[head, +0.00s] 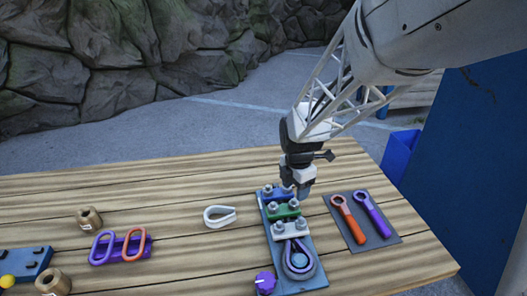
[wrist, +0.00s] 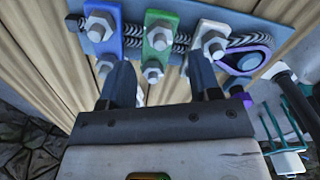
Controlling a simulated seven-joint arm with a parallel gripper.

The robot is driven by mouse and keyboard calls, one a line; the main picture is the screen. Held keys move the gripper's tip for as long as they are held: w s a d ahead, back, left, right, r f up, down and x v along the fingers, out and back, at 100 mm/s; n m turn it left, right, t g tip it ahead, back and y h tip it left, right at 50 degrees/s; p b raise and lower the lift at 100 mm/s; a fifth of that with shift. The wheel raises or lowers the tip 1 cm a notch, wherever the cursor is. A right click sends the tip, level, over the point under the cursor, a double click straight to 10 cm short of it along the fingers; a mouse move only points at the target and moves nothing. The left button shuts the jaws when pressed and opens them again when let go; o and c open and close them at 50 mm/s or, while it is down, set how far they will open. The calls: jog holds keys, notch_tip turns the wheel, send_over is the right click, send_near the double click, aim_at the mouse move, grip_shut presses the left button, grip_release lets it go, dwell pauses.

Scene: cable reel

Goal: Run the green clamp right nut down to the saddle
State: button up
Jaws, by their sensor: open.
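The green clamp (head: 283,212) sits between a blue clamp (head: 278,193) and a white clamp (head: 290,228) on a blue-grey board (head: 308,276); it also shows in the wrist view (wrist: 158,40). Its right nut (head: 294,204) is the lower nut in the wrist view (wrist: 153,75), with a bolt end showing. My gripper (head: 304,193) is open and empty, over the board's right edge. In the wrist view, its dark fingertips (wrist: 160,70) stand apart on either side of that nut. I cannot tell whether they touch it. The gap under the nut is not clear.
A rope loop around a thimble (head: 298,260) lies at the board's near end, beside a purple knob (head: 265,283). Orange (head: 348,219) and purple (head: 373,214) wrenches lie on a grey mat to the right. A white loop (head: 220,216) lies left on bare wood.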

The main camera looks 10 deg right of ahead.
aim_at(294, 203)
jog(key=shift+f, duration=2.85)
jog(key=shift+c, duration=0.3)
jog(key=c, duration=0.9)
jog(key=shift+o, duration=0.2)
jog(key=shift+m, duration=0.4)
